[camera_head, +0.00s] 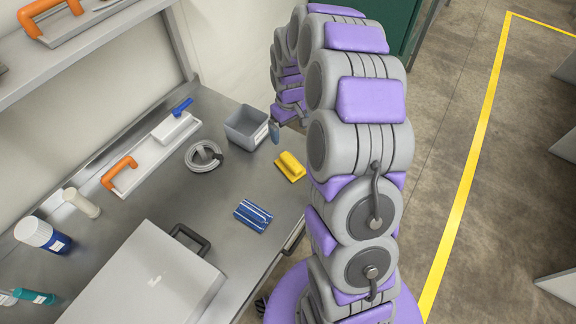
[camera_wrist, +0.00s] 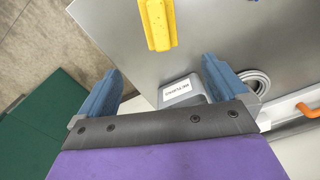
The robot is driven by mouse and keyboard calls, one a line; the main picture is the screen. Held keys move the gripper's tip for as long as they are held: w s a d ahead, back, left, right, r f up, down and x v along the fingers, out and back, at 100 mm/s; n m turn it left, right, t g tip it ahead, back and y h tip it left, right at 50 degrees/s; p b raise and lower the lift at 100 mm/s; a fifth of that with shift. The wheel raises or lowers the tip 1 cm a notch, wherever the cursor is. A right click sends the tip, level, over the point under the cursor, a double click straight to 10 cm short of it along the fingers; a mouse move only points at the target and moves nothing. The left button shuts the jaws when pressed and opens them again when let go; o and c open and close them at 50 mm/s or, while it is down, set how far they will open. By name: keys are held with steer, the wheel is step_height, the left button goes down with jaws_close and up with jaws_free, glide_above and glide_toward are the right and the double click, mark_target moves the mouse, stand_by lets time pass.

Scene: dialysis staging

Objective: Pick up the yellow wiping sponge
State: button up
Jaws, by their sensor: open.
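The yellow wiping sponge (camera_head: 290,166) lies on the grey metal bench top (camera_head: 150,215) near its right edge. In the wrist view the sponge (camera_wrist: 157,24) is at the top middle, ahead of the fingertips and apart from them. My gripper (camera_wrist: 160,80) is open, with its two blue fingers spread and nothing between them. In the head view one blue fingertip (camera_head: 274,131) shows beside the grey bin, behind the sponge. The rest of my gripper is mostly hidden behind my arm there.
A grey bin (camera_head: 246,127), labelled in the wrist view (camera_wrist: 181,91), stands close to my gripper. A coiled pale tube (camera_head: 203,156), a blue-and-white packet (camera_head: 253,215) and a large grey case (camera_head: 145,280) lie on the bench. A white tray with orange handle (camera_head: 120,172) is along the wall.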

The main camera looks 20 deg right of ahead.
mark_target(290, 160)
step_height(290, 160, down, 12)
steer(key=b, duration=0.2)
steer(key=shift+f+b, duration=0.15)
steer(key=shift+b, duration=0.15)
steer(key=f, duration=0.1)
steer(key=f+b, duration=0.1)
steer(key=f, duration=0.3)
steer(key=shift+s+f+b, duration=0.1)
steer(key=shift+s+b, duration=0.15)
steer(key=shift+b, duration=0.15)
steer(key=c, duration=1.1)
steer(key=shift+r, duration=0.6)
step_height(290, 160, up, 3)
steer(key=shift+s+r+p, duration=0.1)
steer(key=shift+p, duration=0.7)
steer(key=s+a, duration=0.1)
steer(key=s, duration=0.4)
steer(key=s+a+p, duration=0.1)
steer(key=s, duration=0.4)
steer(key=s+a+r+p, duration=0.1)
steer(key=s, duration=0.4)
steer(key=shift+s, duration=0.3)
